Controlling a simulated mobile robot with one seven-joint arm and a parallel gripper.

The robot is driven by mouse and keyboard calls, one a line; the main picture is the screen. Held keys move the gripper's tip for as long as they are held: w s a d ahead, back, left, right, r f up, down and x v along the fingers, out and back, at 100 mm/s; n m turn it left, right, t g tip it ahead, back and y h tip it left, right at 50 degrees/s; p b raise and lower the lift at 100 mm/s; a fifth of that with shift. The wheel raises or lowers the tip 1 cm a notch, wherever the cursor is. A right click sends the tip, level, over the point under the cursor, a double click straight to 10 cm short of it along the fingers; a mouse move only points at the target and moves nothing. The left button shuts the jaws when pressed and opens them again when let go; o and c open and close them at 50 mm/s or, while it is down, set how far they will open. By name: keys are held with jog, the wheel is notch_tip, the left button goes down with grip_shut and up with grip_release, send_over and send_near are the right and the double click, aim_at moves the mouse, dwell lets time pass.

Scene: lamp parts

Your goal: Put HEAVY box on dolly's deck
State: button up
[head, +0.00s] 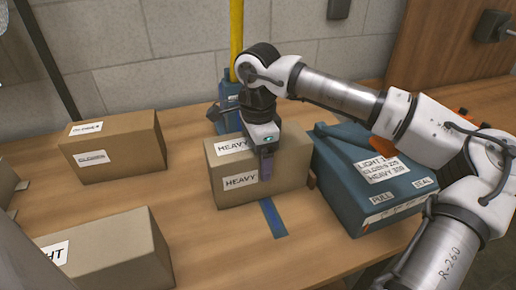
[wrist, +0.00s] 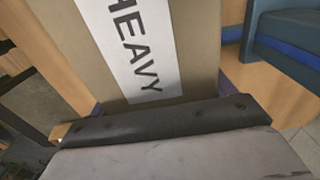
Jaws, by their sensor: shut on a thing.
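The HEAVY box (head: 290,157) is a tan carton with white HEAVY labels on its top and front, at the middle of the wooden table. My gripper (head: 266,163) is over it from above and shut on it, with one purple finger against the front face. In the wrist view the HEAVY box (wrist: 200,45) lies between the purple finger edges of my gripper (wrist: 162,96). The far finger is hidden in the head view. I cannot tell whether the box touches the table. I cannot make out a dolly or its deck for certain.
A blue case (head: 345,190) with white labels stands close to the right. A CLOSED box (head: 115,145) is at the back left, and another carton (head: 118,255) at the front left. A blue item (head: 228,100) and yellow post (head: 236,35) are behind.

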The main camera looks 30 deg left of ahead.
jog(key=o, duration=2)
jog(key=shift+f, duration=0.1)
jog(key=shift+c, duration=0.2)
